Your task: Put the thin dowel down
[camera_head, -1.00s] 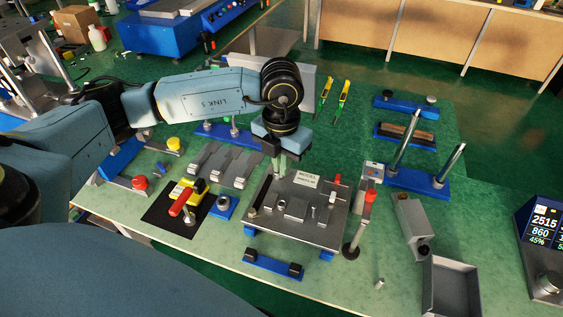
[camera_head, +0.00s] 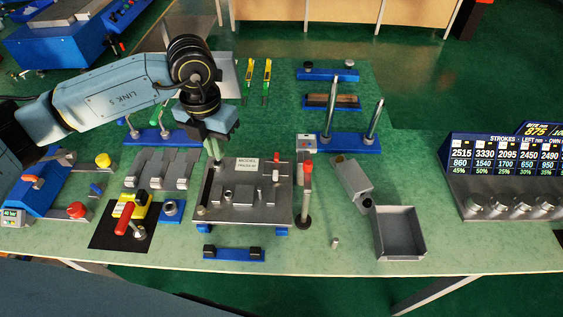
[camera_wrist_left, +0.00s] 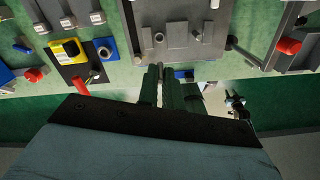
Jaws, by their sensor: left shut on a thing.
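My left gripper (camera_head: 216,157) points down over the back left corner of the grey fixture plate (camera_head: 270,213), which carries blocks, pins and a white label. In the left wrist view its two fingers (camera_wrist_left: 160,72) are close together, shut on a slim thing taken to be the thin dowel. The dowel is mostly hidden between the fingers, and I cannot tell whether its end touches the plate. The same plate shows beyond the fingertips in the left wrist view (camera_wrist_left: 182,40). My right gripper is not in view.
A red-topped post (camera_head: 306,190) stands at the plate's right edge. A grey open tray (camera_head: 412,255) and a small loose pin (camera_head: 335,242) are at the right front. A yellow device with a red handle (camera_head: 123,218) is left. Bare bench lies front right of the plate.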

